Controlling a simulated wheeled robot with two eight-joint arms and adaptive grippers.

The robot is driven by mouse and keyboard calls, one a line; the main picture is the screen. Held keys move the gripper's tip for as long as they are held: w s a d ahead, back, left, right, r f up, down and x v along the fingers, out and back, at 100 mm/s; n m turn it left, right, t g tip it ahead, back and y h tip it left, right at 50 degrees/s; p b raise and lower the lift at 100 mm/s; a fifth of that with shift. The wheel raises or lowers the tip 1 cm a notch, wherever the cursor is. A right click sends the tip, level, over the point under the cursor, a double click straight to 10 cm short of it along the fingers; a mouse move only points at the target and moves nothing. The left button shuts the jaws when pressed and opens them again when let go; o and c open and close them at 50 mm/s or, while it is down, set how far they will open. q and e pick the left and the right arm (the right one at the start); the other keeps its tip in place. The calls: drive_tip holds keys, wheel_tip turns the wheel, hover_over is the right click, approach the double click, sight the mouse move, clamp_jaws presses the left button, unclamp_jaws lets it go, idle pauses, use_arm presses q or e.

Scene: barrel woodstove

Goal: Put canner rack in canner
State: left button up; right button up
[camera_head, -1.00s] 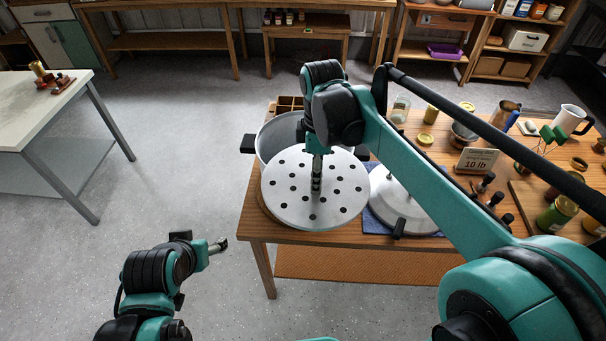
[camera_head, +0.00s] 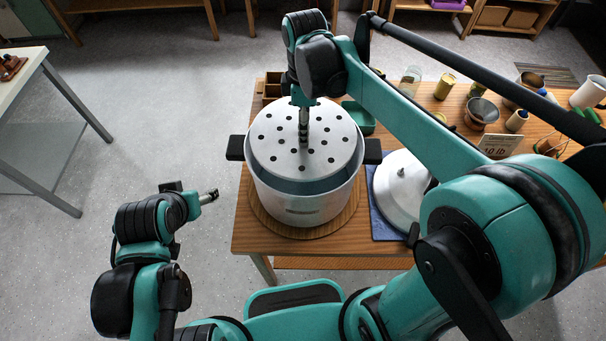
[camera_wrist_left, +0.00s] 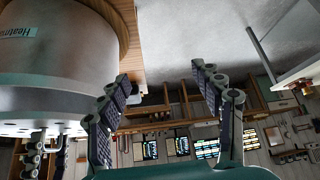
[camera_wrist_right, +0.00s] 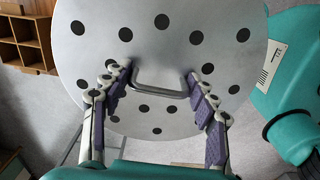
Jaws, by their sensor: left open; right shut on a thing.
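The canner rack, a pale round plate with dark holes (camera_head: 275,145), hangs from my right gripper (camera_head: 304,142) over the canner's mouth. In the right wrist view the rack (camera_wrist_right: 150,45) fills much of the picture, with its wire handle (camera_wrist_right: 160,92) between the fingers. The canner (camera_head: 300,207) is a silver pot with two black side handles, upright on a round wooden board. Its inside shows in front of the rack; the rack's far edge covers the back rim. My left gripper (camera_head: 210,195) is open and empty, left of the canner, which the left wrist view also shows (camera_wrist_left: 60,75).
The canner's domed lid (camera_head: 400,185) lies on a blue cloth right of the canner. Jars, bowls and a sign (camera_head: 500,146) stand farther right on the wooden table (camera_head: 240,235). A wooden divided box (camera_head: 272,88) is behind the canner. A pale table (camera_head: 30,85) stands at far left.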

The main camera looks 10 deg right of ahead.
wheel_tip(320, 180, down, 21)
drive_tip(key=b, duration=0.6)
drive_tip(key=shift+r+b, duration=0.1)
drive_tip(key=shift+b, duration=0.3)
wheel_tip(320, 180, down, 4)
drive_tip(key=shift+r+b, duration=0.1)
drive_tip(key=shift+b, duration=0.7)
drive_tip(key=o, duration=1.3)
drive_tip(key=shift+c, duration=0.2)
